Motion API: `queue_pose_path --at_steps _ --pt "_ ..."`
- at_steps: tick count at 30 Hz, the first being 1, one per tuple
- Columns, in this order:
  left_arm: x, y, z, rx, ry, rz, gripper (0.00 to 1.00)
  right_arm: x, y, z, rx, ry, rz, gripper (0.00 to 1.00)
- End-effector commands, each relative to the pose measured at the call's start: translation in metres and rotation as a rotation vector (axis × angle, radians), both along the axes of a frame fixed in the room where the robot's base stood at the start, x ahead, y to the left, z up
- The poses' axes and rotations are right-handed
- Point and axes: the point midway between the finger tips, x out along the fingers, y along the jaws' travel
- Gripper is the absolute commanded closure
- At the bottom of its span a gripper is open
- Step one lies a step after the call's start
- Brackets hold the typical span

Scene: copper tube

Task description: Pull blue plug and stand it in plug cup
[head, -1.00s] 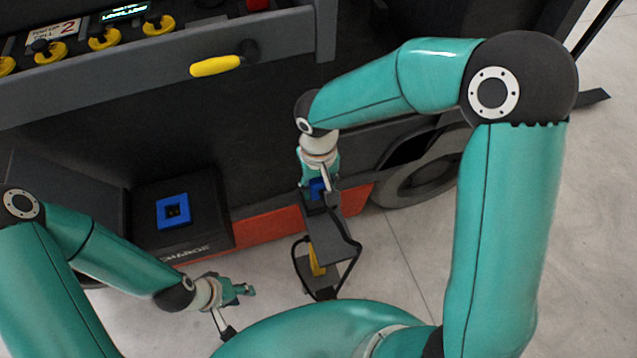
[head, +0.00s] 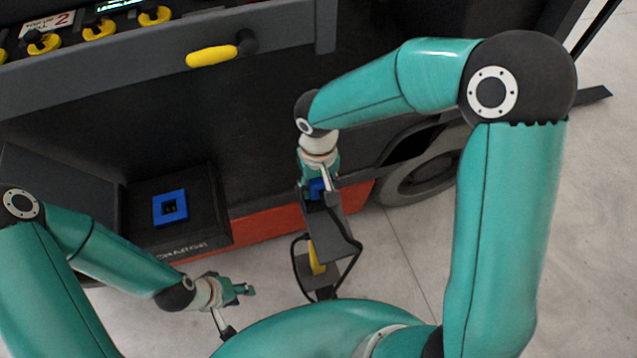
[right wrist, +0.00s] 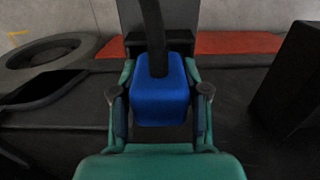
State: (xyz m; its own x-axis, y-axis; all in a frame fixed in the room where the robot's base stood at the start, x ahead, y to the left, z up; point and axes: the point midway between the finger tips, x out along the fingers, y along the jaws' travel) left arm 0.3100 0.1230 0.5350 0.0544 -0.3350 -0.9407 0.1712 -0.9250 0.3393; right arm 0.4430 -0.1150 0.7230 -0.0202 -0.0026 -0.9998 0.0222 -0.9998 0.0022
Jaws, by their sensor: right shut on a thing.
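The blue plug (head: 317,187) is between the fingers of my right gripper (head: 319,184), low in front of the dark vehicle. In the right wrist view the blue plug (right wrist: 160,98) sits between the two fingers, with a black cable or stem (right wrist: 155,40) on it. A blue square frame with a dark middle (head: 160,211) is on a black box at the left. I cannot tell which thing is the plug cup. My left gripper (head: 243,288) is low over the floor, apart from the plug; its finger opening is unclear.
A dark grey bracket (head: 332,238) with a yellow piece (head: 316,258) and a looping black cable (head: 352,262) lies just below the right gripper. The vehicle's red-orange lower edge (head: 270,224) and wheel (head: 425,172) are close behind. Pale floor is clear to the right.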

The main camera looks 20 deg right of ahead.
Motion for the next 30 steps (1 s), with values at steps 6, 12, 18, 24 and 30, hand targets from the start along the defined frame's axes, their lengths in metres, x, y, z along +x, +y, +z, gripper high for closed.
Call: queue_pose_path --at_steps 6,12,18,24,30 --pt "0.0000 0.0001 -0.0051 0.000 0.000 0.000 0.60 0.0002 0.0003 -0.0053 0.001 -0.001 -0.001 1.00" --pt "0.0000 0.0000 -0.0089 0.000 0.000 0.000 0.60 0.0001 0.0003 -0.0094 0.001 0.000 -0.001 1.00" --pt "0.0000 0.0000 -0.0074 0.000 0.000 0.000 0.60 0.0000 0.0003 -0.0080 0.001 0.000 -0.001 0.26" --pt "0.0001 0.0000 -0.0074 0.000 0.000 0.000 0.60 0.0000 0.0002 -0.0080 0.000 0.000 -0.001 0.26" --pt "0.0000 0.0000 -0.0076 0.000 0.000 0.000 0.60 -0.0001 0.0001 -0.0082 0.000 0.001 0.000 0.00"
